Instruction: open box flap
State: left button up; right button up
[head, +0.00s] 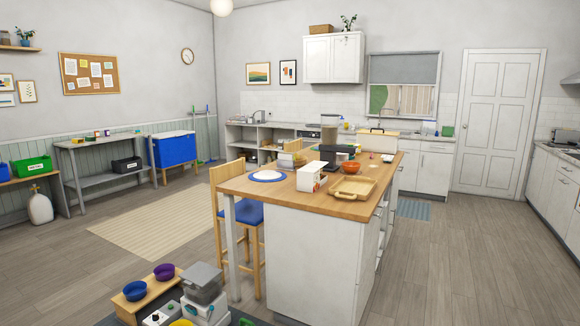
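A small white box (311,177) with reddish marks on its side stands upright on the wooden top of the island (320,204), near its middle. It is too small in view to tell whether a flap on it is open or shut. Neither of my grippers is in the head view. The island is some distance ahead of me.
A plate on a blue mat (268,176), an orange bowl (351,167) and a light tan tray (353,188) are near the box. Stools with blue seats (248,212) stand at the island's left. Bowls on a wooden stand (150,291) are in front. Floor is clear at right.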

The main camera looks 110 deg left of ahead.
aim_at(315, 164)
jog(key=j+u, duration=0.1)
jog(key=u, duration=3.2)
jog(key=i+l+z, duration=0.7)
jog(key=i+z, duration=0.5)
jog(key=i, duration=0.9)
jog(key=i+u, duration=0.2)
jog(key=i, duration=0.25)
jog(key=i+l+u, duration=0.15)
jog(key=i, duration=0.3)
jog(key=i+l+u, duration=0.2)
jog(key=i, duration=0.2)
jog(key=j, duration=0.1)
